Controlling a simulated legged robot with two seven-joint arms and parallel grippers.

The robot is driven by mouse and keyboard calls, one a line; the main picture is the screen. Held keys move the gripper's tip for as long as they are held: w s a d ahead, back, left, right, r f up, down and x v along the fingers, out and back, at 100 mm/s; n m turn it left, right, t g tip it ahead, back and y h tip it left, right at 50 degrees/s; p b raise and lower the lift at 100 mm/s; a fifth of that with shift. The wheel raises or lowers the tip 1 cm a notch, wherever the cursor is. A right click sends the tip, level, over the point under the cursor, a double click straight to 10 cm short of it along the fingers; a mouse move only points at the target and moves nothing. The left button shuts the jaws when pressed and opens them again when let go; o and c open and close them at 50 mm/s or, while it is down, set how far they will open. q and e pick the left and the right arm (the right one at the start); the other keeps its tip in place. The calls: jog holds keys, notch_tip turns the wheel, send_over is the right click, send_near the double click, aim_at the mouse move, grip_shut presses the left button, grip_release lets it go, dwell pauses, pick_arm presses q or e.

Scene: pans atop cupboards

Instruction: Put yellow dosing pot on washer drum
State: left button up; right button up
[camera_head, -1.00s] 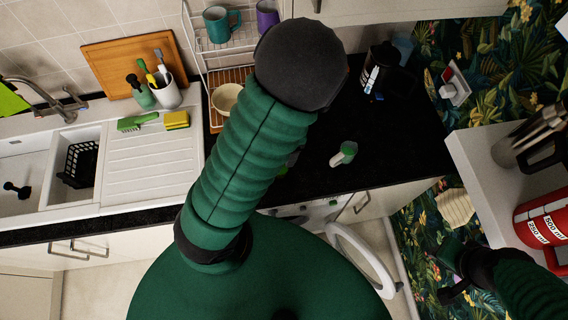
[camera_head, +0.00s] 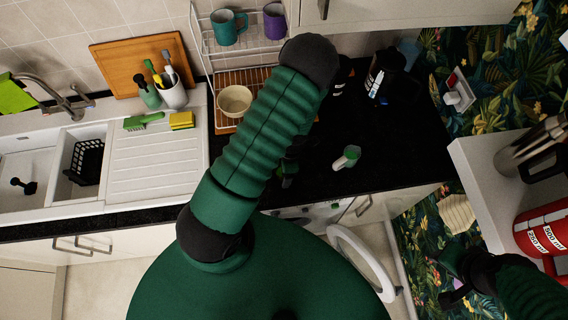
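I cannot make out a yellow dosing pot in this view. The washing machine under the counter has its round white door (camera_head: 362,262) swung open; the drum itself is hidden. My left arm rises across the middle, and its forearm folds down behind it. My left gripper (camera_head: 288,172) is mostly hidden behind that arm, low over the counter, so its fingers cannot be read. My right gripper (camera_head: 452,277) is at the lower right, in front of the patterned wall and right of the washer door. Its dark fingers look apart, with nothing held between them.
A white and green item (camera_head: 346,158) lies on the black counter (camera_head: 385,150). A dark jug (camera_head: 388,75) stands behind it. A cream bowl (camera_head: 235,100) is by the rack. The sink (camera_head: 40,165) is left. A red measuring cup (camera_head: 540,228) stands on the right shelf.

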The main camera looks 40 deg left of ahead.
pick_arm(q)
grip_shut()
dwell(0.4)
jog(key=shift+r, duration=0.15)
jog(key=shift+r, duration=0.3)
notch_tip(320, 180, up, 2)
jog(key=shift+b, duration=0.7)
jog(key=s+d+r+p, duration=0.2)
jog(key=s+d, duration=0.8)
jog(key=d, duration=0.2)
jog(key=shift+s+p, duration=0.35)
jog(key=shift+s, duration=0.05)
jog(key=shift+a, duration=0.1)
